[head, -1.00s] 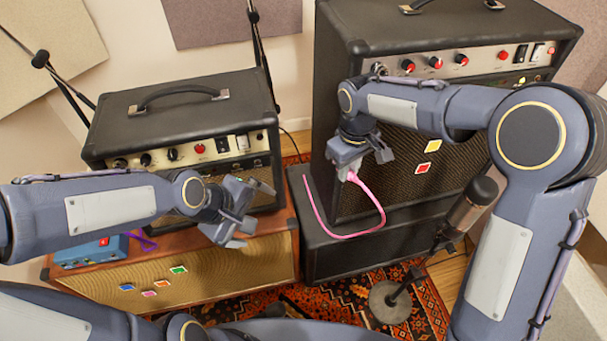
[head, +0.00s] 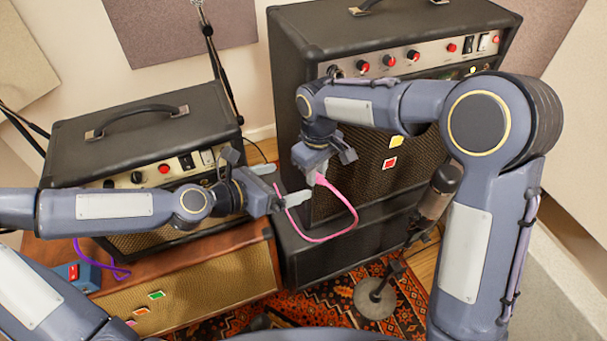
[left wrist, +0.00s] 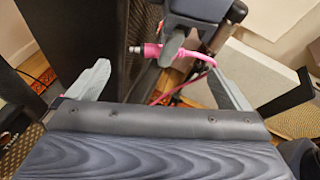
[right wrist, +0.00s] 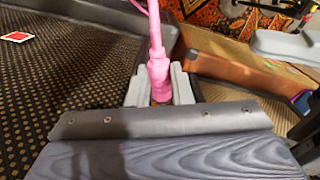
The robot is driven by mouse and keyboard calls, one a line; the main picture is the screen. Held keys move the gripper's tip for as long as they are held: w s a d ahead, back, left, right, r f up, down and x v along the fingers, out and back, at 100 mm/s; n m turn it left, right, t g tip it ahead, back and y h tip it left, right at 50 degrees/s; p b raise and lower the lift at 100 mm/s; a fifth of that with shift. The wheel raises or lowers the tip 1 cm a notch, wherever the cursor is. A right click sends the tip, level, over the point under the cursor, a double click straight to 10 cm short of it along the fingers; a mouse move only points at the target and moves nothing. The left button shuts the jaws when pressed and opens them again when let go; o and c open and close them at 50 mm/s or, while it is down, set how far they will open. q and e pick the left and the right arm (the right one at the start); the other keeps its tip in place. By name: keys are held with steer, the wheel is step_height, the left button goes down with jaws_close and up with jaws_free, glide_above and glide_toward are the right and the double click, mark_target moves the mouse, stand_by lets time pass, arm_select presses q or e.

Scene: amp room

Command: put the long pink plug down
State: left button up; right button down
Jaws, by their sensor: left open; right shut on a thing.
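The long pink plug (right wrist: 158,72) is held in my right gripper (right wrist: 160,88), its pink cable trailing away from the fingers. In the head view my right gripper (head: 326,168) is in front of the tall black amp, and the pink cable (head: 350,212) loops down over the lower black cabinet. My left gripper (head: 282,190) is open and empty, just left of the right gripper. In the left wrist view the pink plug (left wrist: 152,50) lies sideways beyond and between the open left fingers, its metal tip pointing left. The left fingers do not touch it.
The tall black amp (head: 400,30) stands on a black cabinet (head: 345,255). A smaller black amp (head: 140,115) sits on a brown cabinet (head: 190,285) beside a blue pedal (head: 82,275) with a purple cable. A microphone stand (head: 377,298) stands on the patterned rug.

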arm_select(q)
steer(key=x, duration=0.9)
steer(key=shift+w+f, duration=0.1)
steer(key=c, duration=0.9)
steer(key=shift+d, duration=0.1)
steer(key=shift+c, duration=0.6)
arm_select(e)
steer(key=c, duration=1.2)
jaws_free()
